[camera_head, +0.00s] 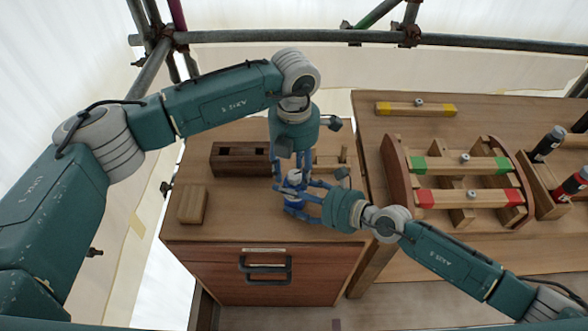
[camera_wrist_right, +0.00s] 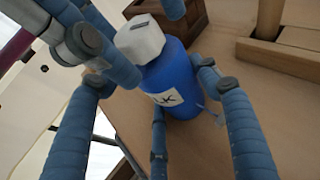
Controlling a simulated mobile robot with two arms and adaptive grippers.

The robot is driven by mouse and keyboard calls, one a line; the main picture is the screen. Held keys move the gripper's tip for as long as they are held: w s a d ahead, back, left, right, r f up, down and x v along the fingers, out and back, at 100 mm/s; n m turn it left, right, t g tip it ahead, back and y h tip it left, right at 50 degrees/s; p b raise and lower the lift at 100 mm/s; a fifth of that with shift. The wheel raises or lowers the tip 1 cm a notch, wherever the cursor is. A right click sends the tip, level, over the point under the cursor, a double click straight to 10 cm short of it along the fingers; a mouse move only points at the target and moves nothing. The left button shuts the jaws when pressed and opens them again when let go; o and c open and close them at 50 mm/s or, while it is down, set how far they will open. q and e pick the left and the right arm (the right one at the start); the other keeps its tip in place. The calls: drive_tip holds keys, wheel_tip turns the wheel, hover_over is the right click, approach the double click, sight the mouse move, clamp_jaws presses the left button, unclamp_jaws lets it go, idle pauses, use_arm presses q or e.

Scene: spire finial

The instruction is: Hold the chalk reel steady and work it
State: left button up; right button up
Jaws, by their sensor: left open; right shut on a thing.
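The chalk reel (camera_wrist_right: 178,72) is a blue body with a white cap (camera_wrist_right: 140,40) and a partly visible label. In the head view the reel (camera_head: 293,180) stands on the cabinet top, largely hidden by fingers. My right gripper (camera_head: 303,197) comes in from the right, low, and is shut on the reel's body; its blue fingers surround the reel in the wrist view (camera_wrist_right: 158,115). My left gripper (camera_head: 288,170) points down from above, open, with its fingers close around the cap. Whether they touch the cap I cannot tell.
A dark slotted block (camera_head: 240,160) sits behind the reel, and a small wooden block (camera_head: 192,205) to its left. The cabinet has a drawer handle (camera_head: 265,268). On the right table are a wooden rack (camera_head: 398,180) with coloured bars and a yellow-ended bar (camera_head: 415,109).

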sight(294, 174)
use_arm(q)
clamp_jaws()
drive_tip(key=m, duration=0.4)
drive_tip(key=shift+m, duration=0.4)
drive_tip(key=shift+a, duration=0.1)
unclamp_jaws()
drive_tip(key=shift+r, duration=4.05)
